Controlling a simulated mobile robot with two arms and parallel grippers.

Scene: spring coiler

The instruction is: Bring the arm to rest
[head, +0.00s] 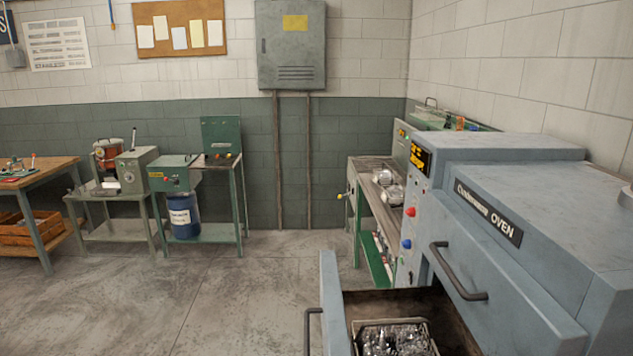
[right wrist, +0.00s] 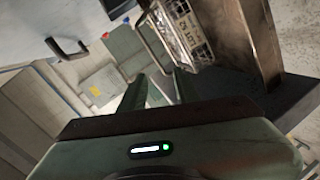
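My right gripper (right wrist: 160,82) shows in the right wrist view, its two green fingers apart with nothing visible between them. A wire basket (right wrist: 190,32) lies just beyond the fingertips; I cannot tell whether the right finger touches it. In the head view the basket (head: 398,322), holding shiny metal parts (head: 393,341), sits inside the open front of the oven (head: 560,215). Neither arm nor gripper shows in the head view. My left gripper is out of sight.
The oven's open door or drawer front (head: 331,300) with its handle stands out to the left. A workbench (head: 375,185) with machine parts is behind the oven. Small machine tables (head: 205,240) line the back wall. The floor (head: 240,300) at the left is clear.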

